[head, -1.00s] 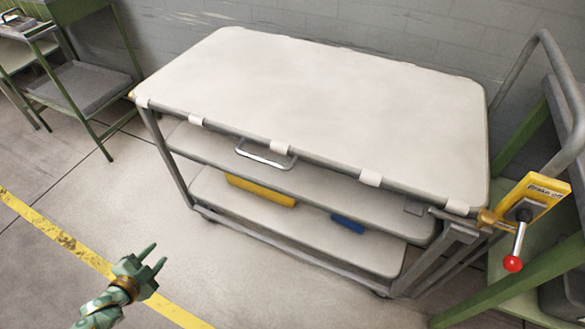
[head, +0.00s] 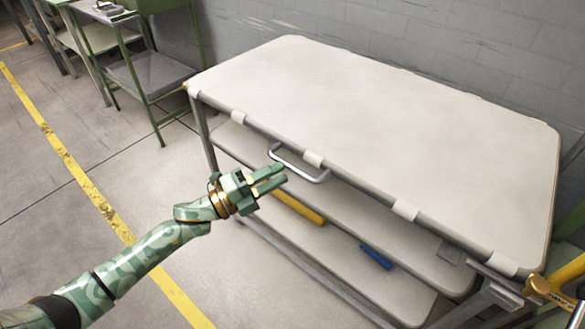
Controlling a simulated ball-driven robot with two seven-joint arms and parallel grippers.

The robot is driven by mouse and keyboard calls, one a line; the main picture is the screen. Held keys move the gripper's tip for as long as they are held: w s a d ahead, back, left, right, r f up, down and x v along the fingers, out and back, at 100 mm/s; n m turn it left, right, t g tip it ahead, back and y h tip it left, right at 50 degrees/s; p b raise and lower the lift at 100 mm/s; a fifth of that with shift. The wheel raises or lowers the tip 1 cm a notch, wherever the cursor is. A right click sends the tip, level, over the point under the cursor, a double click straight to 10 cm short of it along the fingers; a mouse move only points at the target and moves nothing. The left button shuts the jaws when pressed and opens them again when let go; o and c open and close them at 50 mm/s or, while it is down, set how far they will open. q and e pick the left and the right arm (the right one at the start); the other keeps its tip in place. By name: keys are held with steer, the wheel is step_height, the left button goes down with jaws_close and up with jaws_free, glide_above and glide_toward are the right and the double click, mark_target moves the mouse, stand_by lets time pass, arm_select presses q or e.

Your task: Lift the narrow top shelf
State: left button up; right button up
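The cream top shelf (head: 390,130) of a metal cart lies flat, with a grey tube frame and pale clips along its front edge. A silver U-shaped handle (head: 318,178) sticks out from that front edge. My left gripper (head: 282,174) is at the left end of the handle, its two green fingers parted with a gap between them. It appears empty, and I cannot tell whether it touches the handle. My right gripper is not in view.
Lower shelves hold a yellow object (head: 298,207) and a blue object (head: 377,257). A yellow brake lever part (head: 562,283) is at the right. A green table (head: 150,75) stands at the back left. Floor is clear at the left, and a grey wall stands behind the cart.

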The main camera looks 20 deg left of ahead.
mark_target(291, 165)
arm_select(q)
steer(key=x, duration=0.4)
steer(key=shift+w+d+b, duration=0.1)
steer(key=shift+w+b, duration=0.05)
steer(key=shift+b, duration=0.15)
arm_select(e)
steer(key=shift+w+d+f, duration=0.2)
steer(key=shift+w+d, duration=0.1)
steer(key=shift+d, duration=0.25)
